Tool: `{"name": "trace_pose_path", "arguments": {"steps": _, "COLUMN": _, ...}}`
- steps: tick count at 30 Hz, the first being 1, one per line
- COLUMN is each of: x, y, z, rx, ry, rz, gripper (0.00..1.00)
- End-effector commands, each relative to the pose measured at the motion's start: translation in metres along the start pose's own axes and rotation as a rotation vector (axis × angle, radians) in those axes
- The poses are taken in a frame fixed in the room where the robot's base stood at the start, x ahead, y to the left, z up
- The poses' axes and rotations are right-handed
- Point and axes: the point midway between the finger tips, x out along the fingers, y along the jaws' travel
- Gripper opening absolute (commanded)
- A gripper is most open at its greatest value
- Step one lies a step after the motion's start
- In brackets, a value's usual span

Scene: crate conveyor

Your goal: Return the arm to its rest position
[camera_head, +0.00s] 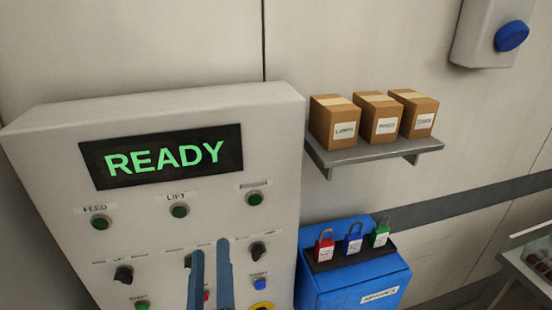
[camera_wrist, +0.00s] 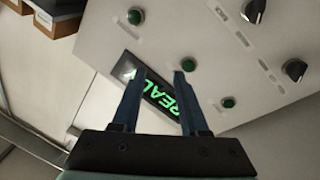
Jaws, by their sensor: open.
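My gripper (camera_head: 210,262) shows at the bottom centre of the head view, in front of the lower part of a grey control panel (camera_head: 270,120). Its two blue fingers point up and stand apart, with nothing between them. In the wrist view the gripper (camera_wrist: 160,78) is also open and empty, its fingertips in front of the panel's display. The display (camera_head: 160,157) reads READY in green letters. My fingers hide some of the panel's lower controls, including part of a red one. The rest of my arm is out of the head view.
The panel carries green lamps (camera_head: 179,211), black knobs (camera_head: 124,274) and a blue button (camera_head: 260,284). To the right, a shelf (camera_head: 375,151) holds three cardboard boxes (camera_head: 335,120). Below it, a blue box (camera_head: 355,285) bears three padlocks (camera_head: 353,243). A table edge (camera_head: 525,277) shows far right.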

Motion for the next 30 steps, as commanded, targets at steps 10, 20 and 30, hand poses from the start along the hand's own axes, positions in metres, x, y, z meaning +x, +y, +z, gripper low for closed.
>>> {"name": "trace_pose_path", "arguments": {"steps": 10, "x": 0.042, "y": 0.186, "z": -0.158, "rx": 0.327, "ry": 0.303, "rz": 0.269, "gripper": 0.44}}
{"name": "trace_pose_path", "arguments": {"steps": 20, "x": 0.007, "y": 0.270, "z": -0.253, "rx": 0.472, "ry": 0.528, "rz": 0.319, "gripper": 0.44}}
{"name": "trace_pose_path", "arguments": {"steps": 30, "x": 0.003, "y": 0.275, "z": -0.260, "rx": 0.483, "ry": 0.545, "rz": 0.318, "gripper": 0.44}}
